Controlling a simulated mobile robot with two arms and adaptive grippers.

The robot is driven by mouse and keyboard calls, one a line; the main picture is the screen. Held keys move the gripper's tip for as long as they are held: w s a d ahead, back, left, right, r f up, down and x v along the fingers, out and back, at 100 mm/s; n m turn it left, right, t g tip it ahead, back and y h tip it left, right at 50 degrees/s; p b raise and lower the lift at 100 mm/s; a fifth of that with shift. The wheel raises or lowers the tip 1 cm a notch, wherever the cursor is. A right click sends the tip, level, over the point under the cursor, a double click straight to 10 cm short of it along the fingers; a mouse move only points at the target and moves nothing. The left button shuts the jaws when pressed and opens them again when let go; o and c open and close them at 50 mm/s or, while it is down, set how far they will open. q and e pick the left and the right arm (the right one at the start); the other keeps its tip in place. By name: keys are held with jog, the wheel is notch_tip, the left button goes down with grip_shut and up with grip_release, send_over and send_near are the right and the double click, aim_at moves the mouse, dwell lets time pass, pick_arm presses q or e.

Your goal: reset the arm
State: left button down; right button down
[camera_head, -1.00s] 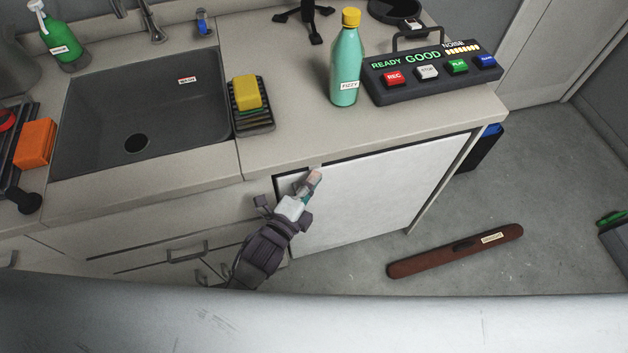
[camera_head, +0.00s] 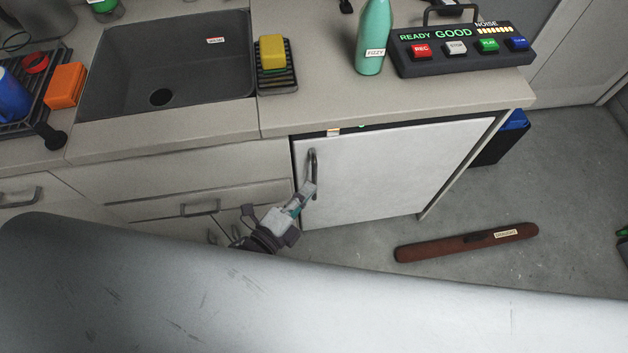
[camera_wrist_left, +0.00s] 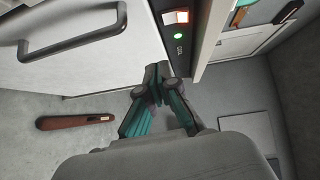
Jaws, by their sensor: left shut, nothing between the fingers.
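My left gripper (camera_head: 306,190) is in front of the white cabinet door (camera_head: 395,170) under the counter, by the lower end of its dark handle (camera_head: 312,174). In the left wrist view the gripper's fingertips (camera_wrist_left: 158,72) meet, with nothing between them. That view also shows the door handle (camera_wrist_left: 75,35) at the upper left, apart from the fingers. A dark strip with an orange-white switch and a green light (camera_wrist_left: 177,37) lies beyond the fingertips. My right gripper is not in view.
The counter above holds a sink (camera_head: 165,65), a yellow sponge (camera_head: 272,50) on a rack, a teal bottle (camera_head: 373,40) and a button panel (camera_head: 455,50). A brown draught stopper (camera_head: 465,243) lies on the floor. A dark bin (camera_head: 497,143) stands right of the cabinet.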

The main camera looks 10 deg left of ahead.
pick_arm(q)
jog(key=shift+s, duration=0.1)
dwell(0.3)
jog(key=s+a+f+n+g+y, duration=0.2)
jog(key=a+f+n, duration=0.1)
jog(key=f, duration=0.5)
jog(key=s+a+f+n+g+y, duration=0.1)
jog(key=s+a+f+n+g, duration=0.15)
jog(key=f, duration=0.55)
jog(key=s+a+f+n+g+y, duration=0.2)
jog(key=s+a+f+n, duration=0.15)
jog(key=f, duration=0.55)
jog(key=s+a+f+n+g+y, duration=0.1)
jog(key=s+a+f+n+g, duration=0.1)
jog(key=s+f, duration=0.3)
jog(key=s+a+f+n+g+y, duration=0.1)
jog(key=s+f+n, duration=0.4)
jog(key=s, duration=0.5)
jog(key=s+a+f+n+g, duration=0.4)
jog(key=s+f+g, duration=0.1)
jog(key=s, duration=0.2)
jog(key=shift+s+f+y, duration=0.35)
jog(key=shift+s+y, duration=0.05)
jog(key=shift+a, duration=0.1)
